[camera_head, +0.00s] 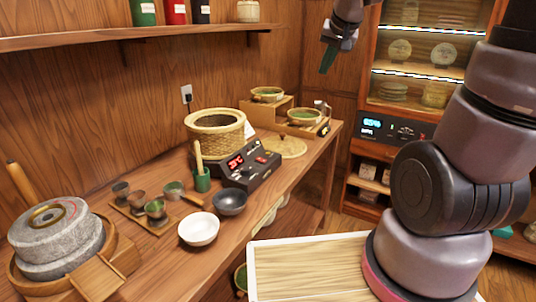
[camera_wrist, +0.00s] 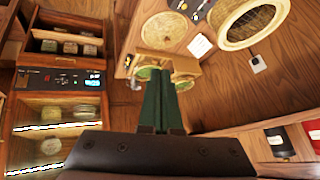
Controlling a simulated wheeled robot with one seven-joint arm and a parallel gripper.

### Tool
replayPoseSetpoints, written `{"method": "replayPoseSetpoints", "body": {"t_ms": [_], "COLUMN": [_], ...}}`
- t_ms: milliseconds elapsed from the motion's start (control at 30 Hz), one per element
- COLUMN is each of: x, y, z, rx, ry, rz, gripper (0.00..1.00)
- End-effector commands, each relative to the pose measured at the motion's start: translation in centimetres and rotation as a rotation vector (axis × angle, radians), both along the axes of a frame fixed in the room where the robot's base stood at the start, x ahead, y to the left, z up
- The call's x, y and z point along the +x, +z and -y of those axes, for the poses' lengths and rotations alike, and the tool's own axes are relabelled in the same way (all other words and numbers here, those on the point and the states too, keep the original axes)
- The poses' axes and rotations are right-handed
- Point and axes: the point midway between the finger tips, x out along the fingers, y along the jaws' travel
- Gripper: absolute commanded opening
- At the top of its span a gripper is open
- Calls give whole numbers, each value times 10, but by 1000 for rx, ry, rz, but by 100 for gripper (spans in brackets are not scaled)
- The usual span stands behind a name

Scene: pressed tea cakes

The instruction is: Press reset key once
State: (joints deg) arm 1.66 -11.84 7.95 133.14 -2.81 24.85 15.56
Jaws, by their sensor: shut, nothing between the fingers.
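The dark control box (camera_head: 250,166) with a red lit display and small keys stands on the wooden counter in front of the steamer. Part of it shows at the top of the wrist view (camera_wrist: 192,8). A second panel (camera_head: 392,132) with a cyan display and small keys is on the cabinet at right; it also shows in the wrist view (camera_wrist: 62,79). Key labels are too small to read, so I cannot tell which key is reset. My gripper (camera_head: 325,69) has green fingers, shut and empty, raised in the air between counter and cabinet, apart from both panels.
A woven steamer (camera_head: 215,140) and a round woven lid (camera_head: 282,147) are on the counter. Bowls of green tea (camera_head: 303,116) stand at its far end. A stone mill (camera_head: 56,235), cups and a white bowl (camera_head: 198,229) are nearer. A shelf (camera_head: 140,36) runs above.

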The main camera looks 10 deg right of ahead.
Motion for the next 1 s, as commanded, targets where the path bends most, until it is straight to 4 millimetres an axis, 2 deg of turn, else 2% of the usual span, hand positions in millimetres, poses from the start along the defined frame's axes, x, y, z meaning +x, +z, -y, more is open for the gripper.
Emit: {"method": "replayPoseSetpoints", "body": {"t_ms": [33,200,367,500,700,800,1000], "x": [17,68,110,140,172,182,190], "y": [-13,-50,-91,-132,-190,-213,-237], "z": [-5,-24,-46,-68,-101,-114,-129], "rx": [-2,11,46,92,180,219,269], "ry": [9,38,68,94,120,128,134], "rz": [-4,11,26,37,51,59,67], "gripper": [0,0,0,0,0,0,0]}}
